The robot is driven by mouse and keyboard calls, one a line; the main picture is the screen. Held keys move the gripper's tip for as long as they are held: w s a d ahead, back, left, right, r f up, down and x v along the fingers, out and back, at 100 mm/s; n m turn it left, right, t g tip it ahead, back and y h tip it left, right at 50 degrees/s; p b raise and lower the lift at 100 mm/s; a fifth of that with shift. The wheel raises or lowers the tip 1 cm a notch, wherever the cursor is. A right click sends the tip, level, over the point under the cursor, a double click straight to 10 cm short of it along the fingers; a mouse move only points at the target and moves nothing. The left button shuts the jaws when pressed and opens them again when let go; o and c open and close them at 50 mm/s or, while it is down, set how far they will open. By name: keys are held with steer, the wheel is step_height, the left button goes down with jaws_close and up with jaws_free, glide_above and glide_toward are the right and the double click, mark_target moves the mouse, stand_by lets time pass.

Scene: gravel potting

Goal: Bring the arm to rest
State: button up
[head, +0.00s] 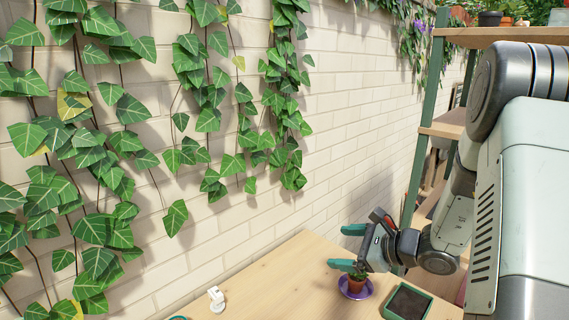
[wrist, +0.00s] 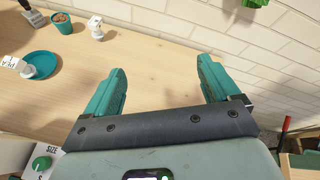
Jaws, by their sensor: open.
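My gripper (head: 347,247) is at the right of the head view, above the wooden table (head: 270,283), with its two teal fingers spread apart and pointing left. In the wrist view my gripper (wrist: 162,66) shows both fingers wide apart with nothing between them. A small potted plant (head: 356,284) stands on a purple saucer (head: 344,292) just below the lower finger in the head view. I cannot tell the exact gap between finger and leaves.
A green tray of dark soil (head: 408,302) lies right of the plant. A white figure (head: 216,298) stands on the left. The wrist view shows a teal saucer (wrist: 42,72) and a teal pot (wrist: 62,27). A brick wall (head: 330,130) with ivy borders the table; green-posted shelving (head: 425,110) is on the right.

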steer(key=s+a+r+n+g+h, duration=0.1)
steer(key=s+a+r+n+g, duration=0.2)
steer(key=s+a+r+n, duration=0.3)
steer(key=s+a+r+n+g+h, duration=0.1)
steer(key=s+a+r+n+g, duration=0.25)
steer(key=s+r+n, duration=0.4)
steer(key=s+d+r+n+t+h, duration=0.1)
steer(key=s+d+r+n+h, duration=0.1)
steer(key=s, duration=0.5)
steer(key=s+d+r+n+t+h, duration=0.2)
steer(key=s+r+n+h, duration=0.3)
steer(key=s, duration=0.3)
steer(key=shift+d+r+n, duration=0.2)
steer(key=shift+r+n, duration=0.2)
steer(key=shift+n, duration=0.25)
